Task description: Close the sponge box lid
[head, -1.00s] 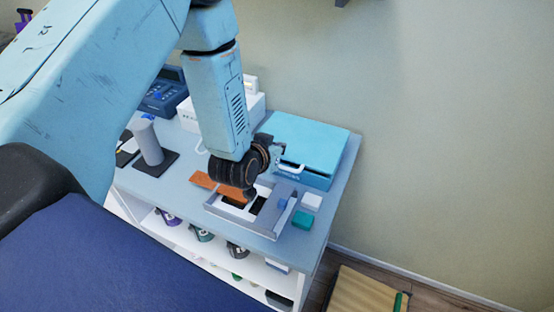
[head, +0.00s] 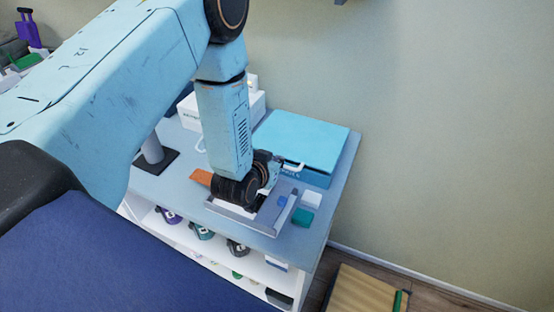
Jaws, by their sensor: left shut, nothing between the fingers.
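The sponge box appears to be the light-blue box (head: 316,181) at the back right of the shelf top. Its flat turquoise lid (head: 305,140) lies over it; I cannot tell whether it is fully flush. A white handle (head: 294,167) shows at its front. My left gripper (head: 277,163) is shut and empty, beside the front left of the box near the handle. My wrist and forearm hide part of the gripper, and contact with the box cannot be told. My right gripper is not in view.
A grey tray (head: 287,212) lies below my left wrist. A green block (head: 302,217) and a white block (head: 312,199) sit at its right. A white box (head: 190,113) stands behind my forearm, with a grey cylinder (head: 152,150) left of it. The wall is close behind.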

